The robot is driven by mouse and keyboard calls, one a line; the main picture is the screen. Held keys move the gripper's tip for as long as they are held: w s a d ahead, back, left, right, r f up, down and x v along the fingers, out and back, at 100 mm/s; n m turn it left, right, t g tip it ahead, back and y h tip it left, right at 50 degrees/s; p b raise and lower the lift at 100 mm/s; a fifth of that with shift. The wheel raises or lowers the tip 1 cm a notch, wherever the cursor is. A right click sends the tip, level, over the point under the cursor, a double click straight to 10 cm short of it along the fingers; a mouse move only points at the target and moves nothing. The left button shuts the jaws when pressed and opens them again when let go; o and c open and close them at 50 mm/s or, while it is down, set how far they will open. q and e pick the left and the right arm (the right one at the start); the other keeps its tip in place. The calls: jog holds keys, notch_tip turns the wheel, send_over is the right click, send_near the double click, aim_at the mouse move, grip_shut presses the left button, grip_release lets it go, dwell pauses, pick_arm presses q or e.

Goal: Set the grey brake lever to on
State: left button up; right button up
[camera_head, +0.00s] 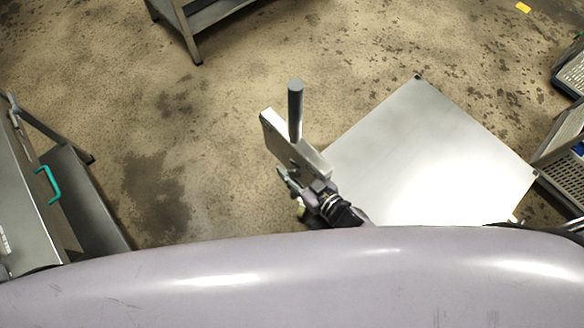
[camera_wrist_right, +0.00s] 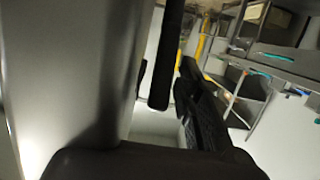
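A grey round bar (camera_head: 295,110), which looks like the brake lever, stands up from a flat metal bracket (camera_head: 305,155) near the middle of the head view. My right gripper (camera_head: 290,182) is low beside the bracket, on its near side, and partly hidden by it. In the right wrist view, a dark finger (camera_wrist_right: 205,110) stands apart from a dark bar (camera_wrist_right: 165,55), with a bright gap between them. I cannot tell whether that bar is the other finger or the lever. No hold on the lever shows. My left gripper is not in view.
A pale square plate (camera_head: 430,150) lies right of the bracket. A steel cabinet with a teal handle (camera_head: 47,184) stands at the left. A metal table (camera_head: 200,15) is at the top, and grey crates (camera_head: 562,140) are at the right. The floor between is clear.

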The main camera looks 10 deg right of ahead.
jog(key=shift+d, duration=0.1)
jog(key=v, duration=0.8)
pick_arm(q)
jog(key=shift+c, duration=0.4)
